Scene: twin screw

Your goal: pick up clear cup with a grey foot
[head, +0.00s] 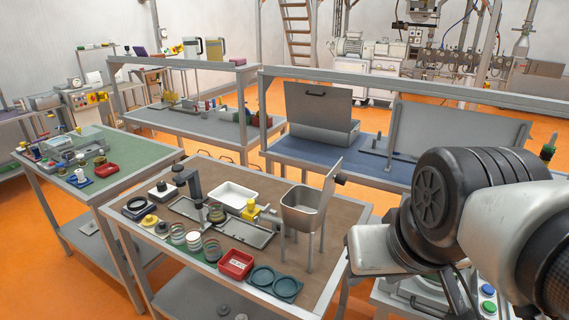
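I cannot pick out a clear cup with a grey foot with certainty at this size. Several small round jar-like or coil-like items (194,241) stand in a row along the front of the brown-topped table (335,215). Other small items (68,156) stand on the green-topped table (133,152) at left, too small to tell apart. My arm fills the lower right, beside the brown table's right end. The fingers of my gripper are not visible.
The brown table also holds a white tray (233,195), a grey hopper (303,208) on a stand, a red bin (236,264) and a blue-grey plate with round recesses (274,283). A blue-topped bench (365,172) with metal panels stands behind. Orange floor (62,262) shows at left.

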